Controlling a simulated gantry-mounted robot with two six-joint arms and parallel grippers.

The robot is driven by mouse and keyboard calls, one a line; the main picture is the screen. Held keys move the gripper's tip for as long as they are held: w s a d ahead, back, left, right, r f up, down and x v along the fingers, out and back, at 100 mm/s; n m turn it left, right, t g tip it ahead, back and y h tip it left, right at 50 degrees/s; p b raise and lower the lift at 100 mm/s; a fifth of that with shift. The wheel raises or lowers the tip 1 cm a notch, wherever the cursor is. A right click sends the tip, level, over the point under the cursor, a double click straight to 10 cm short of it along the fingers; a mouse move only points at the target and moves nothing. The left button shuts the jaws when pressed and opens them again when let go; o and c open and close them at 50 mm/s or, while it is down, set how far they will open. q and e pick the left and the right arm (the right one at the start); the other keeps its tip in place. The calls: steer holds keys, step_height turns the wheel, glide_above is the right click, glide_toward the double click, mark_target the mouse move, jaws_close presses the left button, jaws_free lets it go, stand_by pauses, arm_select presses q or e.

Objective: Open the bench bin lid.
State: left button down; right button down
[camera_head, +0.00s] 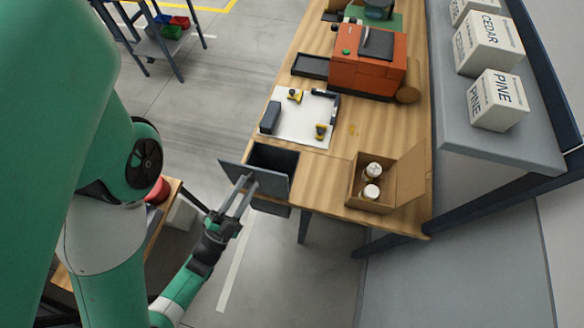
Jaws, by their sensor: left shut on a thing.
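The bench bin (275,159) is a dark box at the near left edge of the wooden bench. Its flat grey lid (262,183) stands tilted at the bin's near side, and the dark inside of the bin shows behind it. My left gripper (249,183) reaches up from below with its two long fingers at the lid. It is shut on the lid. The exact contact is small and hard to see. My right gripper is not in view.
The wooden bench (325,180) carries an open cardboard box (370,205) with white-topped jars, a white board (300,128) with yellow clamps, and an orange machine (368,68). A grey shelf (500,135) with labelled boxes stands right.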

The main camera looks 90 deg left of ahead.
arm_select(q)
steer(key=shift+d+f, duration=0.2)
stand_by(0.3)
steer(key=c, duration=0.6)
jaws_free()
steer(key=b+v, duration=0.3)
steer(key=v, duration=0.8)
steer(key=shift+s+d+f, duration=0.2)
steer(key=shift+d, duration=0.05)
